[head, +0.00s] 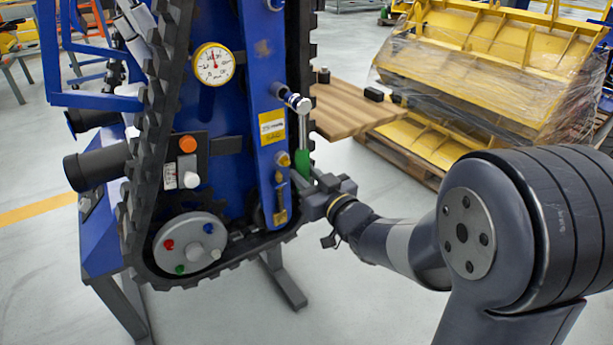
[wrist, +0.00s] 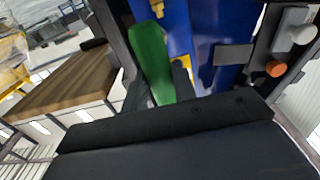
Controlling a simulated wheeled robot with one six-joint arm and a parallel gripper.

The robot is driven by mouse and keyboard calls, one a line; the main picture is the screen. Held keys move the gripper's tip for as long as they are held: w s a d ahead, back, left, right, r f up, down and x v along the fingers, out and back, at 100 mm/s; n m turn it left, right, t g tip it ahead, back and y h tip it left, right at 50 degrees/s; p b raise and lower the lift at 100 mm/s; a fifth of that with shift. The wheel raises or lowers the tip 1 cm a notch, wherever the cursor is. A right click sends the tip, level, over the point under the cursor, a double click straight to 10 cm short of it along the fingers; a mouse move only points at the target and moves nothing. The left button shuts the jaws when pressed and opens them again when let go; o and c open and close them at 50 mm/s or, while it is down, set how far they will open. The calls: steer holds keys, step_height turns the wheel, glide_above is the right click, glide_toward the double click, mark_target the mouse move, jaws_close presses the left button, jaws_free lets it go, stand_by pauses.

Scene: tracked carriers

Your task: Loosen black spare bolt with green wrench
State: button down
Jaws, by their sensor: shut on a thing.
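The wrench has a green handle (head: 302,162) and a silver shaft that rises to a round silver head (head: 299,103). The head is at a fitting on the upper part of the blue side beam (head: 268,120); I cannot make out a black bolt there or tell whether the head sits on one. My gripper (head: 305,186) is shut on the lower end of the green handle, with the wrench roughly upright. In the wrist view the handle (wrist: 152,62) stands between my two dark fingers (wrist: 160,92). The wrench head is out of that view.
The black track (head: 152,150) runs along the blue carrier. A hub plate (head: 190,243) bears red, green, blue and white caps. A gauge (head: 213,64) and an orange button (head: 188,144) are nearby. A wooden board (head: 350,108) with small black blocks lies behind the wrench.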

steer(key=shift+b+x, duration=0.6)
steer(key=shift+x, duration=0.6)
stand_by(2.3)
steer(key=shift+r, duration=0.1)
stand_by(0.6)
steer(key=c, duration=1.7)
jaws_free()
steer(key=shift+c, duration=0.2)
jaws_close()
